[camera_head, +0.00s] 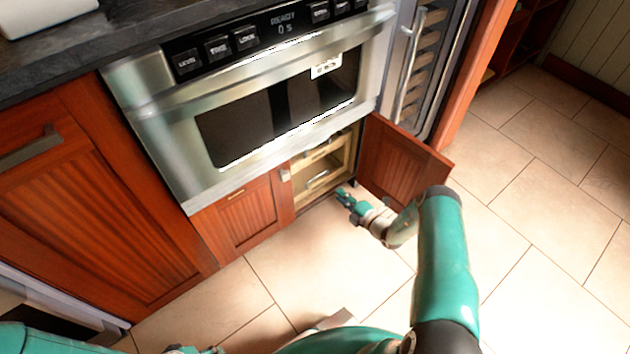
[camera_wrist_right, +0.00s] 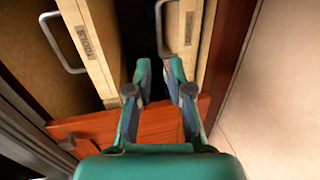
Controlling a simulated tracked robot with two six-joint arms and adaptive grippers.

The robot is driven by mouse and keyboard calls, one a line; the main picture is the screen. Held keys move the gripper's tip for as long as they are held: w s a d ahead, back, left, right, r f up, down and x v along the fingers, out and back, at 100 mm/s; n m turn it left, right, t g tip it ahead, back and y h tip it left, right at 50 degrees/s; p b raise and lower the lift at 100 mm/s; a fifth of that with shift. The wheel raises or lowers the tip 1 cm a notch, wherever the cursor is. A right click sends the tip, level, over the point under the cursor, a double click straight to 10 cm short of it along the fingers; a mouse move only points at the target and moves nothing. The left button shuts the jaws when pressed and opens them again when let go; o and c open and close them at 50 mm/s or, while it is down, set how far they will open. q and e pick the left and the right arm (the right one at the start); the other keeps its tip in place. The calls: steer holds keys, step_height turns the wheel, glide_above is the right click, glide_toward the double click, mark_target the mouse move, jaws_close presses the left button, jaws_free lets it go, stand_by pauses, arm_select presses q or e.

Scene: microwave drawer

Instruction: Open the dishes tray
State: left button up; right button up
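Two pale wooden trays sit in the cabinet under the microwave: an upper one (camera_head: 322,153) and a lower one (camera_head: 322,185). In the right wrist view, turned sideways, one tray front (camera_wrist_right: 88,45) is at left and the other (camera_wrist_right: 186,40) at right. Each has a metal handle and a small label, too blurred to read surely. My right gripper (camera_head: 343,193) is in front of the cabinet opening. In the right wrist view the gripper (camera_wrist_right: 160,70) is open and empty, its fingertips just short of the right-hand tray's handle (camera_wrist_right: 159,25). My left gripper is not visible.
The right cabinet door (camera_head: 400,160) stands open beside my right gripper; the left door (camera_head: 245,215) is shut. A steel microwave drawer (camera_head: 170,125) is above. A wine cooler (camera_head: 420,70) stands at right. Tiled floor (camera_head: 540,240) is clear at right.

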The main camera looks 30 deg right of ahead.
mark_target(317, 177)
steer(key=b+x, duration=0.2)
steer(key=x, duration=0.4)
steer(key=b+x, duration=0.3)
steer(key=x, duration=0.4)
steer(key=shift+f+b, duration=0.25)
steer(key=shift+b, duration=0.05)
steer(key=shift+w, duration=0.55)
steer(key=shift+r, duration=0.1)
jaws_close()
steer(key=shift+a, duration=0.1)
